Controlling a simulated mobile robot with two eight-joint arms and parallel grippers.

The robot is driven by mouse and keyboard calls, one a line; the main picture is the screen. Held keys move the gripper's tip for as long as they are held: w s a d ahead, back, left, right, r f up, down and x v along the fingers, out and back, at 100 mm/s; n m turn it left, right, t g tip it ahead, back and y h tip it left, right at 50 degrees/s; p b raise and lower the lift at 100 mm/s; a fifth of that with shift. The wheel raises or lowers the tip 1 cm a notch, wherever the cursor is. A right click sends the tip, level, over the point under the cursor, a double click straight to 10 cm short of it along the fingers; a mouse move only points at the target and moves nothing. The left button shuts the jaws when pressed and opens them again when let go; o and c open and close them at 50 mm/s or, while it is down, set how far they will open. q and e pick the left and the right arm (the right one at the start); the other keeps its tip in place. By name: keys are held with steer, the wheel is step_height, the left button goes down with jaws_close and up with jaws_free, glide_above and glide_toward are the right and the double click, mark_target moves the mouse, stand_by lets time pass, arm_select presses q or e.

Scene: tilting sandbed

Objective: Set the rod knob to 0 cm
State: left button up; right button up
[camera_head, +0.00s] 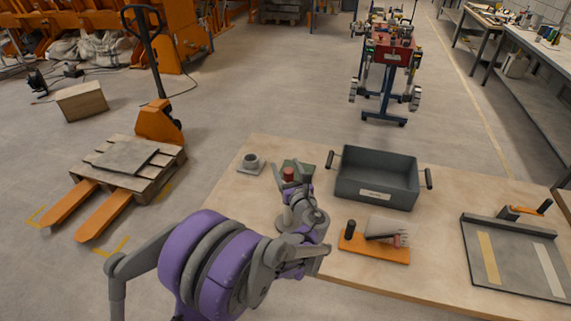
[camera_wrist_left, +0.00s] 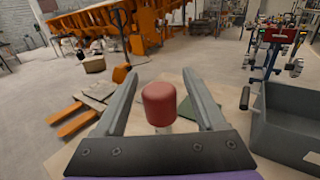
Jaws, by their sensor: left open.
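The red knob (camera_head: 288,174) stands upright near a dark green plate (camera_head: 305,166) toward the back of the wooden table. In the left wrist view the red knob (camera_wrist_left: 160,103) has a pale stem under it and sits between my fingers. My left gripper (camera_head: 291,177) is at the knob and open, with one finger on each side. In its own wrist view the left gripper (camera_wrist_left: 162,72) shows gaps between the knob and both fingers. The knob's scale and setting cannot be read. My right gripper is not in view.
A dark grey bin (camera_head: 376,178) with side handles stands right of the knob. A small grey cup-shaped fixture (camera_head: 250,163) sits to its left. An orange board (camera_head: 375,248) with tools lies in front, and a grey tray (camera_head: 515,272) at the right. Bare tabletop lies between.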

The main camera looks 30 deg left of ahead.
arm_select(q)
steer(key=shift+w+a, duration=0.3)
steer(key=shift+a, duration=0.05)
steer(key=shift+c, duration=0.2)
jaws_close()
stand_by(1.1)
